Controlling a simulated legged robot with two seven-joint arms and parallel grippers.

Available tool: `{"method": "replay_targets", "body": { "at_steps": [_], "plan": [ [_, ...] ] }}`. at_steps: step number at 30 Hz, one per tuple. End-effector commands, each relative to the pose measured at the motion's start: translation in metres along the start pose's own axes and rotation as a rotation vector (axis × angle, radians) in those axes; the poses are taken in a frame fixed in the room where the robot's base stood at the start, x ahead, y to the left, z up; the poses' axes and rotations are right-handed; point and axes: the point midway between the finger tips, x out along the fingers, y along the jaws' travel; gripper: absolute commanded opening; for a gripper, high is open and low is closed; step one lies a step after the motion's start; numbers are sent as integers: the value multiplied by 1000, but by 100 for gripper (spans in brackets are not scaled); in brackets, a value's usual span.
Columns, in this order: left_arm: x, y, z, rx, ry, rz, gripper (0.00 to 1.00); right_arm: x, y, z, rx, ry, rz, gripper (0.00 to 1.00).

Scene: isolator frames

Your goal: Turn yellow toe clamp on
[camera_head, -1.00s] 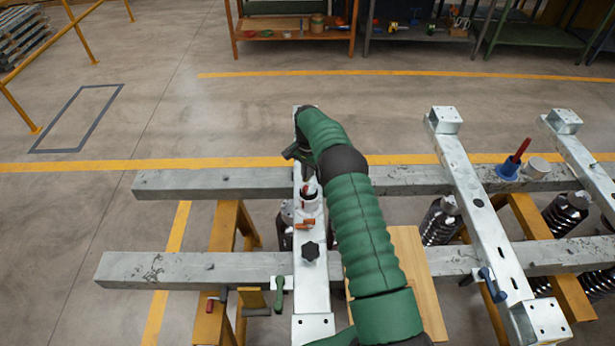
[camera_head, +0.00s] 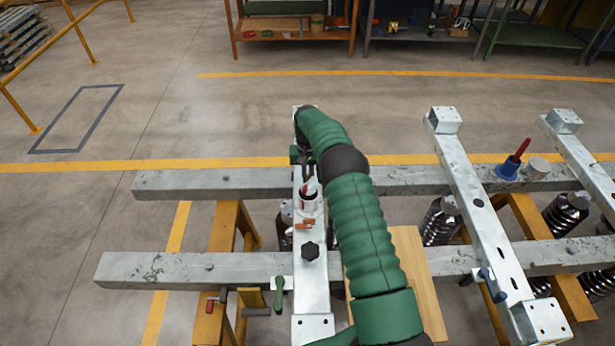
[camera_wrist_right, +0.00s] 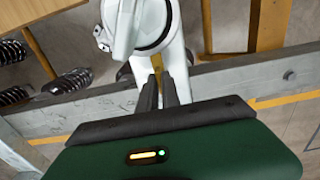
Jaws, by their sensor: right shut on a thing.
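My right arm reaches over the frame in the head view, its far end bent down at the pale metal rail (camera_head: 312,277). In the wrist view my right gripper (camera_wrist_right: 162,82) points at a white fitting (camera_wrist_right: 150,28) with a rounded part. A white fitting with orange-red parts (camera_head: 308,200) stands on the rail in the head view, beside my arm. My left gripper is out of view.
Two grey beams (camera_head: 165,268) run across yellow trestles (camera_head: 225,225).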

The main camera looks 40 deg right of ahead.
Motion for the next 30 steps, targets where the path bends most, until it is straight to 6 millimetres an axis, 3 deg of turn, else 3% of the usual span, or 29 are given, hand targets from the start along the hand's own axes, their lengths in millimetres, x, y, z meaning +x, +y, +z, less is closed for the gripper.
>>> {"method": "replay_targets", "body": {
  "at_steps": [13,15,19,30],
  "plan": [
    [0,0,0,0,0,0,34,-6,0,-6,-13,19,-2,0],
    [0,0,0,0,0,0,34,-6,0,-5,-12,18,-2,14],
    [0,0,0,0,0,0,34,-4,0,-4,-12,13,-1,29],
    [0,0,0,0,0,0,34,-9,0,-2,-11,8,-1,29]
  ]
}}
